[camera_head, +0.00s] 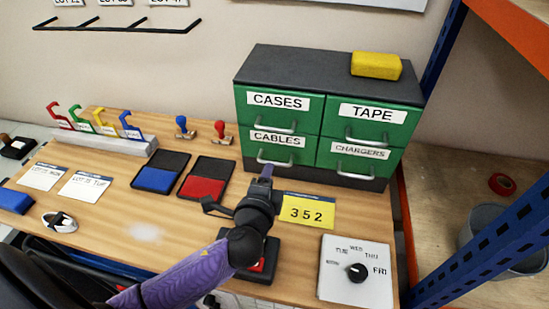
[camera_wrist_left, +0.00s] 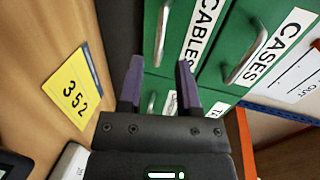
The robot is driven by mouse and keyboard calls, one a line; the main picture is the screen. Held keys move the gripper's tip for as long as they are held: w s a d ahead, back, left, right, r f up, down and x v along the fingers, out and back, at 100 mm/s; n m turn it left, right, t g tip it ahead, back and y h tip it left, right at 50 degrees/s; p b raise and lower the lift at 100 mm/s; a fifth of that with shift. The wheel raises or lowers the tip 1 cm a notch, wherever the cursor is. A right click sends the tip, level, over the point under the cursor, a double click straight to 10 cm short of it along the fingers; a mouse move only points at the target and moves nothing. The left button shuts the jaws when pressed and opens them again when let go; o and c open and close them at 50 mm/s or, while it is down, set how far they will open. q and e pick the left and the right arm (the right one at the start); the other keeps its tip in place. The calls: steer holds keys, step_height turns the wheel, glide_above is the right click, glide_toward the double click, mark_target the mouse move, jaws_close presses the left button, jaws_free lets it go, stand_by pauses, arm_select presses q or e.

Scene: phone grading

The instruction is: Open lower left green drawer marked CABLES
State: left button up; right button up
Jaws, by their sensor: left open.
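The green cabinet has a lower left drawer marked CABLES (camera_head: 277,140), closed flush, with a silver bar handle (camera_head: 274,162). My left gripper (camera_head: 266,172) is just in front of and below this handle. In the left wrist view my left gripper (camera_wrist_left: 160,82) is open, with nothing between its purple fingers. The CABLES drawer (camera_wrist_left: 184,20) and its handle (camera_wrist_left: 161,36) lie ahead of the fingers, apart from them as far as I can see. My right gripper is not in view.
The other drawers, CASES (camera_head: 278,101), TAPE (camera_head: 372,115) and CHARGERS (camera_head: 360,153), are closed. A yellow block (camera_head: 376,65) lies on the cabinet. A yellow 352 card (camera_head: 306,211), a dial panel (camera_head: 355,270) and ink pads (camera_head: 206,179) lie on the wooden table.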

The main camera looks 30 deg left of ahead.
arm_select(q)
steer(key=x, duration=0.5)
steer(key=shift+w+a+f+b, duration=0.1)
steer(key=shift+w+f+b, duration=0.1)
steer(key=shift+w+b, duration=0.15)
steer(key=shift+c, duration=0.2)
steer(key=shift+s, duration=0.1)
jaws_close()
stand_by(0.7)
